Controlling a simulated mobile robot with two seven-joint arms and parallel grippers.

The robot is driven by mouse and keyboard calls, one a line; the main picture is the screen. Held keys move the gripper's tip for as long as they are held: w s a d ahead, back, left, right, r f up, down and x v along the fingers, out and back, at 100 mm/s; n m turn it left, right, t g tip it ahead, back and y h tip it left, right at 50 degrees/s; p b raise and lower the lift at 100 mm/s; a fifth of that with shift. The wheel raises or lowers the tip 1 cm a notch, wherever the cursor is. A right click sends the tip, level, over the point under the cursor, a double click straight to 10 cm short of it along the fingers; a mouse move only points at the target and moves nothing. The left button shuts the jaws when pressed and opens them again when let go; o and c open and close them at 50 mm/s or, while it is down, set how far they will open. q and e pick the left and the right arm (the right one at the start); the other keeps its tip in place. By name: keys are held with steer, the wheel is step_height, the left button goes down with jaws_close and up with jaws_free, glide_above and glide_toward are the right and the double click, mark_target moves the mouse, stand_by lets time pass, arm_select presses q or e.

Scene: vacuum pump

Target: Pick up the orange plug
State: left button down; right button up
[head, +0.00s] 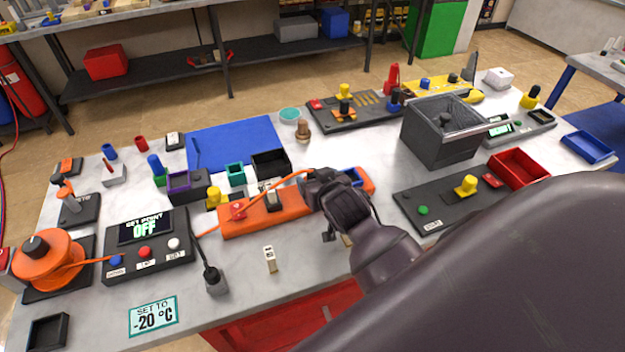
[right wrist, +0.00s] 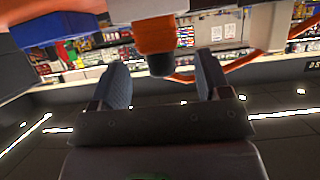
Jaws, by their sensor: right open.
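In the head view my right gripper (head: 327,192) hangs over the right part of an orange power strip (head: 240,228) on the table. An orange cable (head: 287,184) arches up to the gripper, and its end there is hidden. In the right wrist view the gripper (right wrist: 162,78) is open, with two blue-grey fingers apart. An orange piece with a dark end, apparently the orange plug (right wrist: 154,36), appears just beyond the gap between the fingertips. I cannot tell if either finger touches it. My left gripper is not in view.
An orange cable reel (head: 52,262) and a control box (head: 168,268) reading OFF stand at the left. A black bin (head: 272,163) is behind the strip. A grey tank (head: 430,148) and a dark panel (head: 448,216) are at the right. The table's front middle is mostly clear.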

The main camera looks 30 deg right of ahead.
steer(key=shift+x, duration=1.2)
steer(key=c, duration=1)
steer(key=shift+r, duration=0.1)
steer(key=shift+c, duration=0.2)
